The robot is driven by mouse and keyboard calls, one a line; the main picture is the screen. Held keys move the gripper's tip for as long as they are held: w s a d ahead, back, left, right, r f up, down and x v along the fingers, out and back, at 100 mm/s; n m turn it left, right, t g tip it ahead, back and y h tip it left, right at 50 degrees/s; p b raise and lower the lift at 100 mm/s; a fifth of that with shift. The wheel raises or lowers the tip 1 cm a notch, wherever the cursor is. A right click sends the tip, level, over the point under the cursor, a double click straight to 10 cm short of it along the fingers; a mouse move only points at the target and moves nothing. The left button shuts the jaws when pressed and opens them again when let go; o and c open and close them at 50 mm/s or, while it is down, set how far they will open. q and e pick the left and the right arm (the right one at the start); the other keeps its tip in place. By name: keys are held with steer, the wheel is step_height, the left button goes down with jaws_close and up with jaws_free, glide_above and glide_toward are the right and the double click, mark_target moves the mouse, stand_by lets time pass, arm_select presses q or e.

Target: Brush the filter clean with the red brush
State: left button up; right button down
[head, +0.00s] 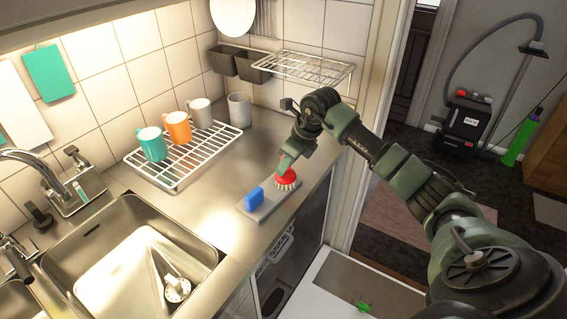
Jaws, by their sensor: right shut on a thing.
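The red brush (287,178), with pale bristles, is at the back end of a small grey holder (264,212) near the counter's right edge. My right gripper (285,166) reaches down from the right and is shut on the red brush. The brush is at the holder; I cannot tell whether it touches it. My left gripper is out of view. I cannot make out a filter for certain; a round pale grey part (176,288) lies in the sink (112,262).
A blue item (254,198) stands on the holder. A wire rack (186,178) holds several mugs behind it. A faucet (28,158) stands at left. An open appliance (286,262) is below the counter. Bare counter lies between sink and rack.

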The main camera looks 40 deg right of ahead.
steer(key=shift+w+a, duration=0.15)
steer(key=shift+w, duration=0.45)
steer(key=shift+w+a, duration=0.15)
steer(key=shift+w, duration=0.45)
steer(key=shift+s+d, duration=0.15)
steer(key=shift+s, duration=0.45)
steer(key=shift+s+d, duration=0.15)
steer(key=shift+s, duration=0.45)
steer(key=shift+w+a+b, duration=0.15)
steer(key=shift+w+a, duration=0.05)
steer(key=shift+w, duration=0.4)
steer(key=shift+w+a+b, duration=0.15)
steer(key=shift+w, duration=0.45)
steer(key=shift+s+d, duration=0.2)
steer(key=shift+s, duration=0.4)
steer(key=shift+s+d, duration=0.15)
steer(key=shift+s, duration=0.45)
steer(key=shift+w+a, duration=0.2)
steer(key=shift+w, duration=0.4)
steer(key=shift+r, duration=0.1)
steer(key=shift+r+p, duration=2.2)
steer(key=shift+r, duration=1.3)
